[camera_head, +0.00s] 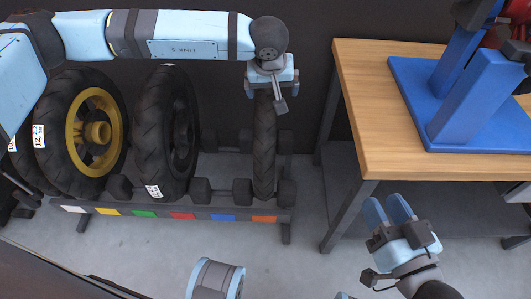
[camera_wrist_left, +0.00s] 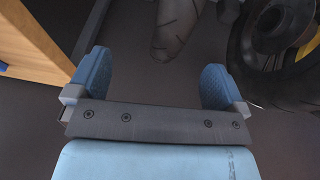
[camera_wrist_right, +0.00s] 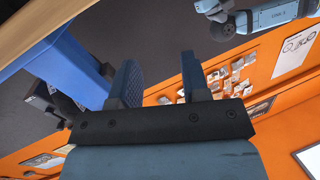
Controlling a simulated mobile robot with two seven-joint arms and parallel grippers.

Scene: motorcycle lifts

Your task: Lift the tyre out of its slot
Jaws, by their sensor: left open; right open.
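A narrow black tyre (camera_head: 264,150) stands upright in the right-end slot of a floor rack (camera_head: 200,213), above the orange label. My left gripper (camera_head: 271,92) is open over the top of this tyre and points down. Its fingers lie to either side of the tyre's line. In the left wrist view the tyre (camera_wrist_left: 176,30) shows ahead of the gap between the fingers, and no finger visibly touches it. My right gripper (camera_head: 387,207) is open and empty, in front of the wooden table. Its open fingers (camera_wrist_right: 160,75) show nothing between them.
To the left on the rack stand a black tyre (camera_head: 166,130) and a tyre with a yellow rim (camera_head: 92,130). A wooden table (camera_head: 375,95) stands close on the right, with a blue stand (camera_head: 470,100) on it. Grey floor lies in front of the rack.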

